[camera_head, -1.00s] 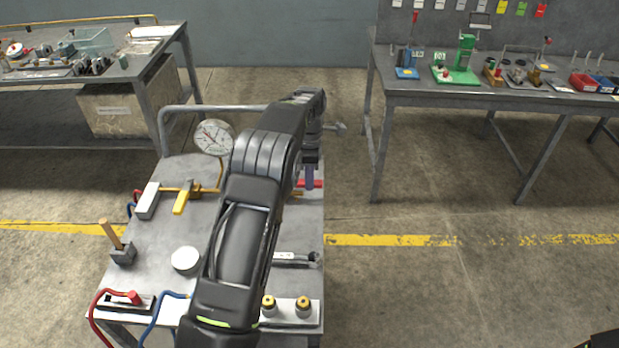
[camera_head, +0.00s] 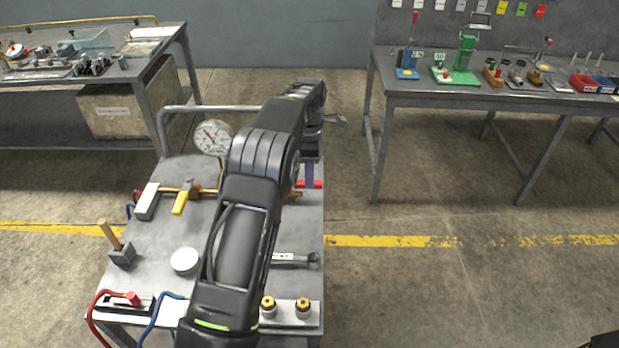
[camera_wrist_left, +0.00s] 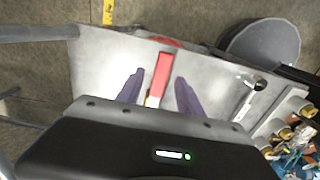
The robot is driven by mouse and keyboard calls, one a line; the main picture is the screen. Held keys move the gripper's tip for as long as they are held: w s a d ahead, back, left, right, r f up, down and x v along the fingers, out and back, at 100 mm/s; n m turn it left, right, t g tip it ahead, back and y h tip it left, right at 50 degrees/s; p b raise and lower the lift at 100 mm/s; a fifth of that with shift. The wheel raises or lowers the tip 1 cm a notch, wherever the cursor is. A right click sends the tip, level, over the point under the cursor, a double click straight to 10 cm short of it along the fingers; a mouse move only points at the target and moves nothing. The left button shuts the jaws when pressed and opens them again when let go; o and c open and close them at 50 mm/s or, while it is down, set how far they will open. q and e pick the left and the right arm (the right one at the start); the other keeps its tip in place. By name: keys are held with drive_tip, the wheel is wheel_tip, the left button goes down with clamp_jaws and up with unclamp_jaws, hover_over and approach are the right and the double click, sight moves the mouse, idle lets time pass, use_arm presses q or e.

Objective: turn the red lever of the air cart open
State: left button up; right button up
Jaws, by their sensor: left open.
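The red lever (camera_wrist_left: 161,75) is a straight bar with a yellow base on the grey top of the air cart (camera_head: 215,225). In the wrist view it lies between the two purple fingers of my open left gripper (camera_wrist_left: 159,78), with a gap on each side; I cannot tell their exact height over it. In the head view my left arm covers much of the cart's right side. Only a bit of the red lever (camera_head: 316,184) shows beside the purple fingers of the left gripper (camera_head: 309,176).
The cart also bears a pressure gauge (camera_head: 213,137), a yellow lever (camera_head: 183,199), a white round cap (camera_head: 185,261), a wooden-handled block (camera_head: 122,254) and brass fittings (camera_head: 303,305). Workbenches stand at left (camera_head: 140,62) and right (camera_head: 430,97).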

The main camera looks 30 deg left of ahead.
use_arm(q)
wheel_tip(320, 180, up, 6)
drive_tip(key=shift+f, duration=0.15)
idle(0.6)
